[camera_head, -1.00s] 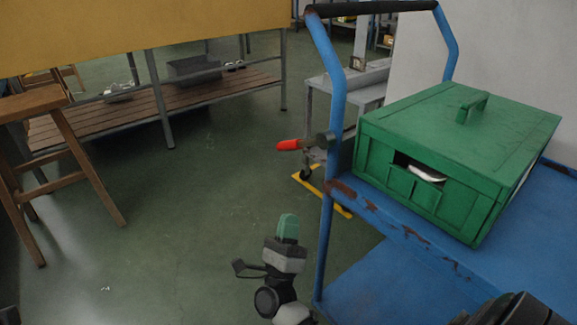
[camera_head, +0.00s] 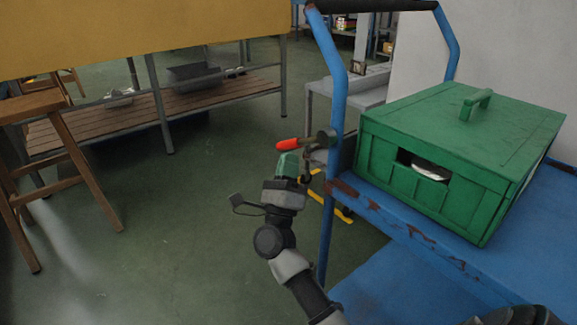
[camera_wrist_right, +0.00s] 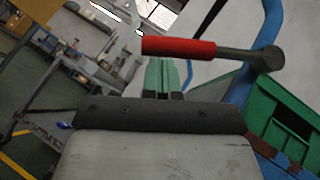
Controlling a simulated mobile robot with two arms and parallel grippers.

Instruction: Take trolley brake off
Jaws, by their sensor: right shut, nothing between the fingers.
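The blue trolley (camera_head: 376,204) stands on the right, with worn paint along its edge. Its brake lever, with a red grip (camera_head: 288,143), sticks out to the left from the trolley's near blue upright (camera_head: 334,95). My right gripper (camera_head: 287,160) is shut and empty, its green fingertips just below the red grip in the head view. In the right wrist view the red grip (camera_wrist_right: 180,47) lies across, just beyond the green fingertips (camera_wrist_right: 162,76); whether they touch I cannot tell. My left gripper is not clearly seen.
A green box (camera_head: 450,150) with a handle and an open slot sits on the trolley's upper deck. A yellow-topped bench (camera_head: 140,30) with a slatted shelf stands behind. A wooden stool (camera_head: 75,150) is at left. Green floor between them is clear.

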